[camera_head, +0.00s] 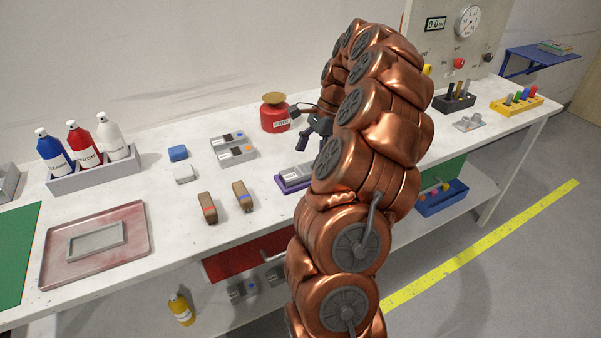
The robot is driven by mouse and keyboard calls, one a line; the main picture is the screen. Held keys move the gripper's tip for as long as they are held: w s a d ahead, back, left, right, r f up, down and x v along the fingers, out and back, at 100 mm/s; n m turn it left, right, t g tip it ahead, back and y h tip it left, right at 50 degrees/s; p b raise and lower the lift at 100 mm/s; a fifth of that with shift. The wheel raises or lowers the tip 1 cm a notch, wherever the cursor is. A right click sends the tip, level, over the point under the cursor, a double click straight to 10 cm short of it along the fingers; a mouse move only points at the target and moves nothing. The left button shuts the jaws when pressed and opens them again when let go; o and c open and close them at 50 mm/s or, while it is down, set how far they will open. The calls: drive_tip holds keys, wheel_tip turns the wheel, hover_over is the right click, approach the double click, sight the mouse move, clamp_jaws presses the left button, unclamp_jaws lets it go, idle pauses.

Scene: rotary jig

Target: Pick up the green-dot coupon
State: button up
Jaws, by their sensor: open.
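I cannot make out a green dot on any coupon in this view. Two grey coupons lie in grey holders on the bench: a blue-dot coupon (228,139) and, in front of it, an orange-dot coupon (237,153). A grey block with a white label (291,177) sits in a purple holder (292,187); its right side is hidden behind my copper arm, so any dot there is out of sight. My gripper (300,129) is open above the bench, behind the purple holder and just right of the red tin. It looks empty, partly hidden by my arm.
A red tin (274,117) stands close to my gripper. Two brown brushes (207,208), blue and white blocks (181,163), a bottle rack (97,178) and a pink tray (142,245) occupy the left. A black rack (454,103) and yellow rack (516,104) stand right.

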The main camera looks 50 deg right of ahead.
sight(301, 170)
drive_tip(key=shift+w+p+x, duration=0.1)
drive_tip(key=shift+p+x, duration=0.15)
drive_tip(key=shift+x, duration=0.9)
drive_tip(key=shift+w+p+x, duration=0.15)
drive_tip(key=shift+p+x, duration=0.1)
drive_tip(key=shift+x, duration=0.85)
drive_tip(key=shift+d, duration=0.1)
drive_tip(key=shift+c, duration=0.2)
drive_tip(key=c, duration=1.3)
